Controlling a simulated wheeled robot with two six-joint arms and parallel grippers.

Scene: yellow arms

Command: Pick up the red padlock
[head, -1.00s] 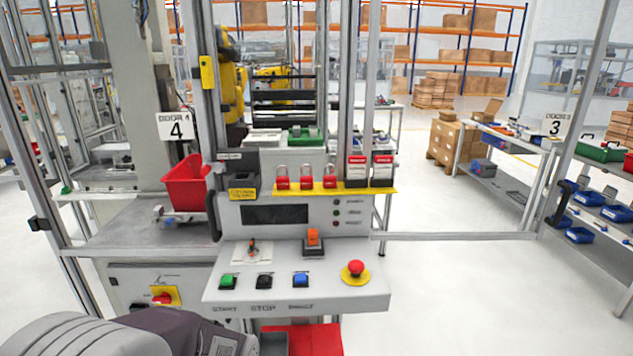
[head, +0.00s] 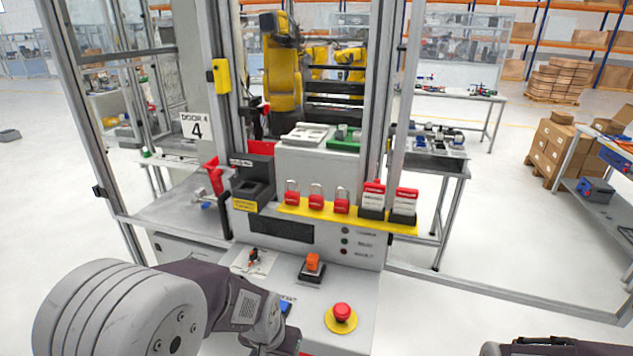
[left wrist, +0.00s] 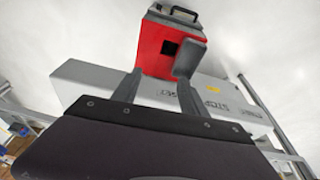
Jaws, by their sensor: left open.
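Three red padlocks with metal shackles stand in a row on a yellow ledge: a left one (head: 291,192), a middle one (head: 316,196) and a right one (head: 342,200). In the head view my left arm reaches in from the lower left, low in front of the console and well below the padlocks; its fingers are not clear there. In the left wrist view my left gripper (left wrist: 160,72) is open, with nothing held between its fingers. No padlock shows in that view. Part of my right arm shows at the bottom right of the head view, but its gripper does not.
The console has an emergency stop button (head: 342,314) and an orange switch (head: 312,264). A red box with a black handle (left wrist: 170,45) is beyond my left fingers. Frame posts (head: 398,110) flank the console.

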